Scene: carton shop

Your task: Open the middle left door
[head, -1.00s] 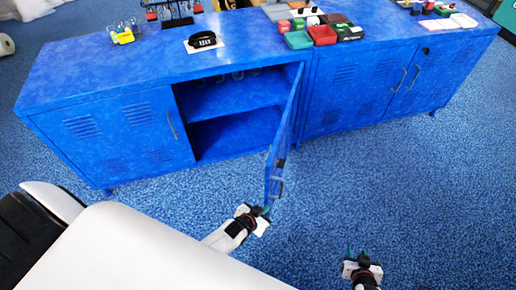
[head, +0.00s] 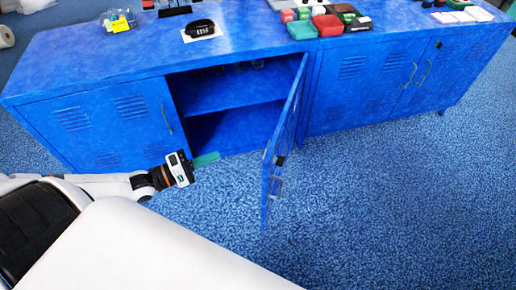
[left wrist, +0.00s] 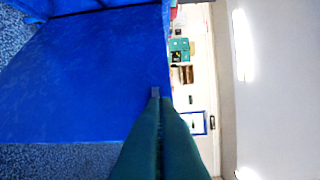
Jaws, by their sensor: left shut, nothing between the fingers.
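The middle left door (head: 281,150) is blue and stands open, swung out toward me from its hinge side at the right of the opening. Its handle (head: 277,186) is near the free end. The dark interior with a shelf (head: 235,93) shows behind. My left gripper (head: 213,158) is shut and empty, its green fingers pointing right, in front of the lower left of the opening, apart from the door in the head view. In the left wrist view the shut fingertips (left wrist: 155,92) lie over a blue panel; whether they touch it I cannot tell. My right gripper is out of view.
The far left door (head: 100,125) and the right cabinet's doors (head: 365,85) are closed. The cabinet top holds a black device (head: 199,29), a yellow-labelled item (head: 121,23) and several small bins (head: 300,29). The carpet (head: 390,200) right of the open door is clear.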

